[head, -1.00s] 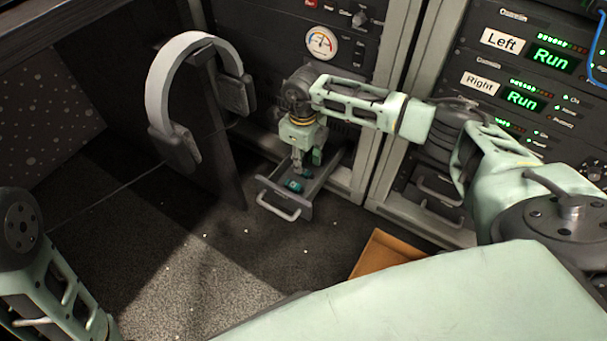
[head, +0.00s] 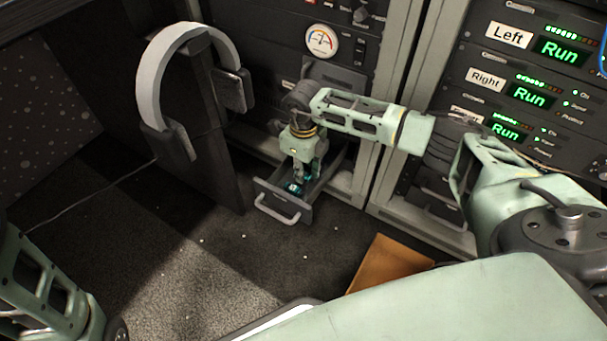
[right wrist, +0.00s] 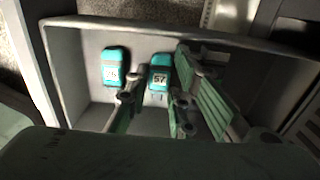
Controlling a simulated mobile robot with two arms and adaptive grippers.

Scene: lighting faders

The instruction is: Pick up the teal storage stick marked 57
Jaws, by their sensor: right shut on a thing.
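The teal storage stick marked 57 (right wrist: 159,78) stands in an open grey drawer (right wrist: 75,80), between the fingers of my right gripper (right wrist: 158,98), which is shut on it. A second teal stick (right wrist: 115,66), its number hard to read, is just left of it, outside the fingers. In the head view my right gripper (head: 305,172) reaches down into the drawer (head: 283,208). The teal sticks show small there, partly hidden by the fingers. My left arm shows at the lower left, but its gripper is out of view.
White headphones (head: 150,75) hang on a dark stand left of the drawer. The equipment rack (head: 270,100) rises behind the drawer, and another rack with lit Run displays (head: 530,94) is at right. A brown box (head: 385,265) is on the floor. Open carpet lies in front.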

